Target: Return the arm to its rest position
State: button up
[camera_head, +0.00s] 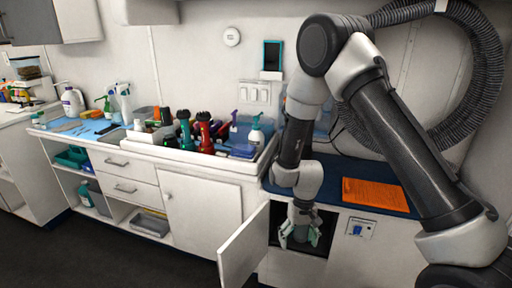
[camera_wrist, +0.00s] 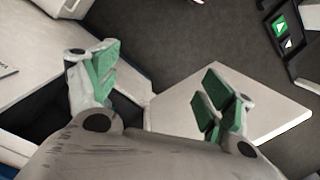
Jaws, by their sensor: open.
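My gripper (camera_head: 299,236) hangs pointing down at the front of the open cabinet compartment (camera_head: 318,262), below the blue-topped counter. In the wrist view my gripper (camera_wrist: 158,92) shows its two green-padded fingers spread apart, with nothing between them. My arm reaches in from the right of the head view, bends high in front of the wall and drops down to the gripper. The inside of the compartment is mostly dark and partly hidden behind the gripper.
An open white cabinet door (camera_head: 244,247) stands just left of the gripper; it also shows in the wrist view (camera_wrist: 240,105). An orange cloth (camera_head: 375,195) lies on the counter. Several bottles and grooming tools crowd the white tray (camera_head: 190,160). A black hose (camera_head: 485,60) loops at right.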

jog(key=s+d+r+t, duration=0.2)
jog(key=s+d+r, duration=0.4)
jog(key=r, duration=0.7)
jog(key=s+d+r+m+t, duration=0.1)
jog(key=s+d+r, duration=0.5)
jog(key=r, duration=0.8)
jog(key=s+d+r+t, duration=0.3)
jog(key=s+d+r, duration=0.3)
jog(key=d+r, duration=0.4)
notch_tip(320, 180, up, 3)
jog(key=shift+s+d+r+m+h, duration=0.15)
jog(key=shift+s+d+m+h, duration=0.15)
jog(key=shift+m, duration=0.1)
